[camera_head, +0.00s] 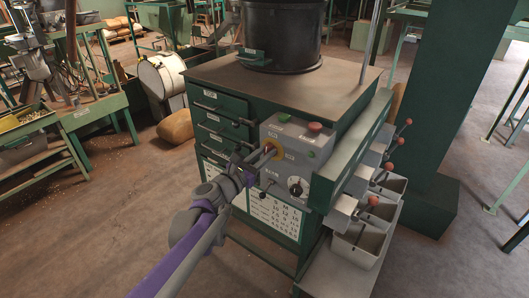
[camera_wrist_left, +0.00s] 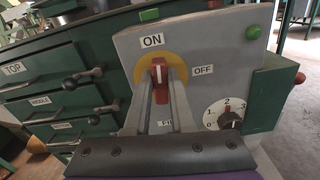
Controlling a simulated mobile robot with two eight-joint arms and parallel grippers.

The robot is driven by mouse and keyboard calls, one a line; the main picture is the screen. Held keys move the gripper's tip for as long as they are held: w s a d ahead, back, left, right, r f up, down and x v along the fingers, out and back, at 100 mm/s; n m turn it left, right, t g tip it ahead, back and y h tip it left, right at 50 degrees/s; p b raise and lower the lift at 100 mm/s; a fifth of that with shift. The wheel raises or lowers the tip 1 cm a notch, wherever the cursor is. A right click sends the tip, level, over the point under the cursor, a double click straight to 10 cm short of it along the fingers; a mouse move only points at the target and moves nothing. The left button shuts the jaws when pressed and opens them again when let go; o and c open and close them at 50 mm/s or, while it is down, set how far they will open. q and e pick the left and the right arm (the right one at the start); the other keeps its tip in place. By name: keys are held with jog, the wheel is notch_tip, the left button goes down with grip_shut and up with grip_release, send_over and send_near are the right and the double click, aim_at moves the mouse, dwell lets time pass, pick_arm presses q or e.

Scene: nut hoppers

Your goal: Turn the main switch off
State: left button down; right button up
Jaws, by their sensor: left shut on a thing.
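The main switch (camera_wrist_left: 160,72) is a red handle on a yellow round plate (camera_wrist_left: 182,64), on the front of a grey control box (camera_head: 312,150). In the left wrist view the handle stands about upright, under the ON label (camera_wrist_left: 152,40). The OFF label (camera_wrist_left: 203,70) is to the right of the plate. My left gripper (camera_head: 267,151) reaches the box from the lower left and is shut on the red handle, one finger on each side. In the head view the gripper hides most of the handle. My right gripper is not in view.
A dial (camera_wrist_left: 229,118) sits low on the box, right of the switch. Green and red buttons (camera_head: 315,127) are on its top. Drawer levers (camera_head: 208,107) stick out at left. Grey bins (camera_head: 358,246) with red-knobbed levers are at right. A black drum (camera_head: 283,35) stands on the cabinet.

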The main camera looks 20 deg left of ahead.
pick_arm(q)
jog(key=shift+s+d+f+m+p, duration=0.15)
jog(key=shift+m+p, duration=0.95)
jog(key=shift+m, duration=1.65)
jog(key=shift+d+f+m+p, duration=0.25)
jog(key=shift+m+p, duration=0.9)
jog(key=shift+m, duration=1.65)
jog(key=shift+s+d+f+m+p, duration=0.15)
jog(key=shift+m+p, duration=0.95)
jog(key=shift+m, duration=1.65)
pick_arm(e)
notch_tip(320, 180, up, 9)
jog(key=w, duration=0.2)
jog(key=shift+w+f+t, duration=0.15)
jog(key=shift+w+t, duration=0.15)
pick_arm(q)
jog(key=shift+w+f, duration=0.1)
jog(key=c, duration=0.8)
grip_release()
jog(key=shift+o, duration=0.2)
